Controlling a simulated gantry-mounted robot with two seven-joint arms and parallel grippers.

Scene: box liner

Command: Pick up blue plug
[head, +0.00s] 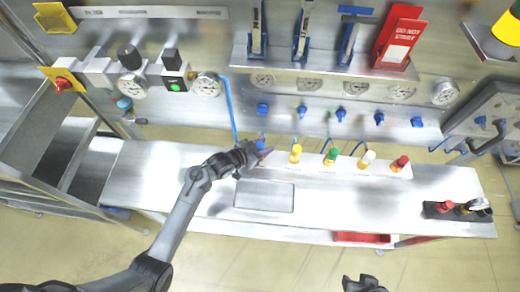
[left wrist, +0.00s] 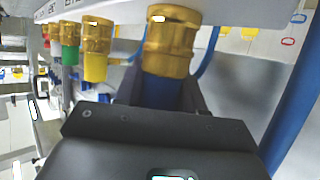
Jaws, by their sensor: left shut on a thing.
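The blue plug (left wrist: 162,93) shows in the left wrist view with a brass fitting (left wrist: 170,40) at its top end. My left gripper (left wrist: 160,98) is shut on the blue part, just below the brass. In the head view my left gripper (head: 256,158) is at the left end of the row of plugs, and it partly hides the blue plug (head: 261,145). The brass end appears to be still at the white strip (head: 313,157); I cannot tell if it is seated. My right gripper (head: 363,284) shows at the bottom edge, too cut off to judge.
Yellow (head: 295,154), green (head: 331,158), white (head: 367,159) and red (head: 401,163) plugs stand along the strip to the right. A blue hose (head: 231,110) hangs close to my left gripper. A black block (head: 458,210) sits at the bench's right end. The bench middle is clear.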

